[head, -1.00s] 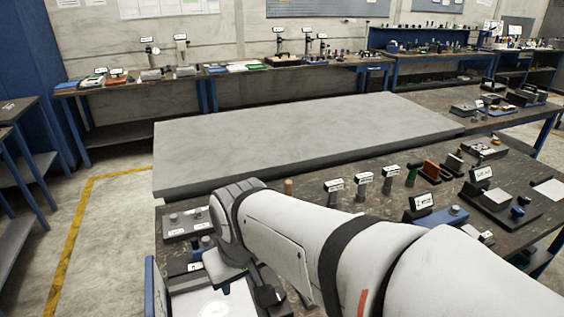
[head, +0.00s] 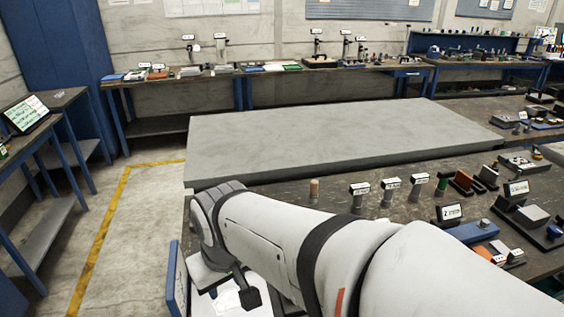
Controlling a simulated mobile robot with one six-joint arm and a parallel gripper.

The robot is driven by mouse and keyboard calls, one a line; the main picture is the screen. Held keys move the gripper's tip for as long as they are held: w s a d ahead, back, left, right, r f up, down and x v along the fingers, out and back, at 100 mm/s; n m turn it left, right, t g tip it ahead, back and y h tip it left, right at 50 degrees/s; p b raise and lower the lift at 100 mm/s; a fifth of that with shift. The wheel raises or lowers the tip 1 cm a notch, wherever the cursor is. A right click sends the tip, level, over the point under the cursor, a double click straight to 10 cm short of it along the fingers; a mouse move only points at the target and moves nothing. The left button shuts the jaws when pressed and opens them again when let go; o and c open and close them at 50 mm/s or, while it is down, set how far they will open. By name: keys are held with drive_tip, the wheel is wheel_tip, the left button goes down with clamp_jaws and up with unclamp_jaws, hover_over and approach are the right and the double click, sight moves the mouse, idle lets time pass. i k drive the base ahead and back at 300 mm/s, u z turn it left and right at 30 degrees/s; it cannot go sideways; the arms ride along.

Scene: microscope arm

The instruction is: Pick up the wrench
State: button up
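I cannot make out a wrench in the head view. My white arm reaches from the lower right to the near left end of the dark workbench (head: 330,186). My gripper (head: 240,288) points down at the bottom of the picture, mostly hidden by my own wrist. One dark finger shows over a white-bottomed tray with a blue side (head: 177,283). A pale shape lies in the tray beside the finger, too unclear to name. I cannot see whether the gripper holds anything.
Labelled posts (head: 390,190), a wooden peg (head: 314,190) and a blue device with a display (head: 470,232) stand on the bench right of my arm. A large grey slab (head: 330,138) lies behind. Open floor (head: 135,235) is at left.

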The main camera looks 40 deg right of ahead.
sight(390, 185)
drive_tip(key=u, duration=0.9)
drive_tip(key=k, duration=2.25)
drive_tip(key=z, duration=1.6)
drive_tip(key=i, duration=1)
drive_tip(key=z, duration=0.05)
